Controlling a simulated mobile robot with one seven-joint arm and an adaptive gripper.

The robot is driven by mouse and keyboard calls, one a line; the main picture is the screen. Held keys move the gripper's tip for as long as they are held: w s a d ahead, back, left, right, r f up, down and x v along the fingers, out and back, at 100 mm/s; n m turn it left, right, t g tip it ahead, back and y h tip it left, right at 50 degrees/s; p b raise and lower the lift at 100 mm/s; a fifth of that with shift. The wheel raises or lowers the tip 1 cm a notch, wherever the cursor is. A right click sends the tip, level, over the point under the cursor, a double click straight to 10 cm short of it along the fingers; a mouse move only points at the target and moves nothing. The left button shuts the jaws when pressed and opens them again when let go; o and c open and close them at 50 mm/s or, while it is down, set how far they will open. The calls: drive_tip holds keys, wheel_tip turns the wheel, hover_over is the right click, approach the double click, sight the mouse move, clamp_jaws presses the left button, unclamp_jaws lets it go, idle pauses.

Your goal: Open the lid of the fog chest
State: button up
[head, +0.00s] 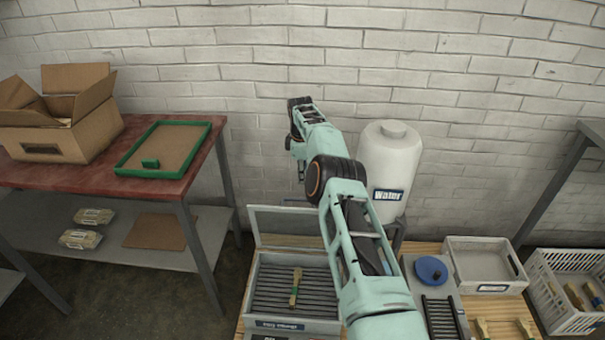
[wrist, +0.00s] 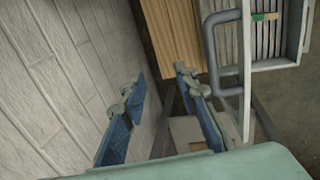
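The fog chest, which I take to be the grey slatted box (head: 259,308) in the head view, stands with its lid (head: 290,214) raised upright at its back edge. A wooden spoon blank with a green band (head: 296,284) lies on the slats inside. In the wrist view the lid is seen edge-on (wrist: 244,88), with a grey U-shaped handle (wrist: 207,48) on its outer side. My gripper (wrist: 160,76) is open and empty. Its blue-padded fingers are apart from the handle, to its lower left. In the head view the fingers are hidden behind my arm.
A white water tank (head: 390,165) stands behind my arm by the brick wall. A grey bin (head: 485,262), a blue round knob (head: 431,269) and a white crate (head: 565,300) are at right. A red table (head: 90,175) with a green tray (head: 165,122) is at left.

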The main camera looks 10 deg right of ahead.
drive_tip(key=shift+r, duration=0.15)
idle(0.5)
wheel_tip(320, 180, up, 12)
drive_tip(key=s, duration=0.2)
drive_tip(key=shift+a+f, duration=0.2)
drive_tip(key=shift+a, duration=0.2)
